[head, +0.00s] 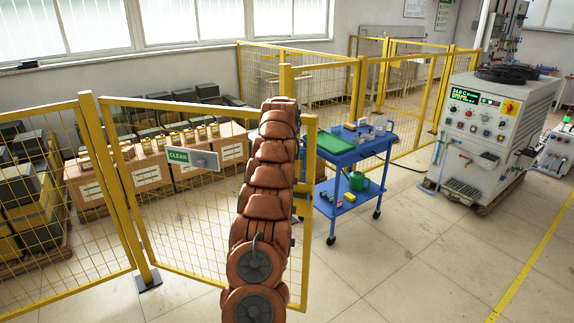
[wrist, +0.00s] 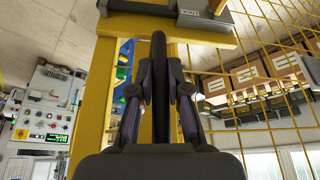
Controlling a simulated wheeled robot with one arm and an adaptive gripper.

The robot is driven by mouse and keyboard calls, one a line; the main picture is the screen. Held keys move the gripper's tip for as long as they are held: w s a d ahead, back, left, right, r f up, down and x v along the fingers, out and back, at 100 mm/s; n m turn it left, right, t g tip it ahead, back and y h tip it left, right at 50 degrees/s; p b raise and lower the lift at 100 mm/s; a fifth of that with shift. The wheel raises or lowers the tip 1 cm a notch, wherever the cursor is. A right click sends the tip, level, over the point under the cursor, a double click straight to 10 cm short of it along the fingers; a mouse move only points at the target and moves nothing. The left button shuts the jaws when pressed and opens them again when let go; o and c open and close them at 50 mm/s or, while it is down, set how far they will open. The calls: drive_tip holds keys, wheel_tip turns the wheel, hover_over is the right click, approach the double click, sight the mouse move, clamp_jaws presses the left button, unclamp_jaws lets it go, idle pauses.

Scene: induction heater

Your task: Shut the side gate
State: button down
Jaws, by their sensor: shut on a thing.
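The side gate (head: 170,215) is a yellow-framed wire-mesh panel. It joins a yellow post at its left, and its free upright edge (head: 307,225) stands at the right, beside my arm. A green CLEAR sign (head: 178,155) hangs on its mesh. In the wrist view, my gripper (wrist: 160,85) is shut on a black upright handle (wrist: 159,48) in front of the yellow gate frame (wrist: 100,85). In the head view my arm hides the gripper and the handle. How far the gate's free edge is from a closing post cannot be told.
A blue trolley (head: 345,150) with a green tray stands just right of the gate's free edge. Boxes (head: 150,170) fill the space behind the mesh. A white control cabinet (head: 480,130) stands farther right. The floor (head: 430,260) at the front right is clear.

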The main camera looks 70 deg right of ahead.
drive_tip(key=shift+d, duration=0.35)
idle(0.4)
drive_tip(key=c, duration=1.1)
unclamp_jaws()
drive_tip(key=shift+c, duration=0.2)
drive_tip(key=v, duration=1.2)
drive_tip(key=shift+s+a, duration=0.1)
drive_tip(key=shift+c, duration=0.2)
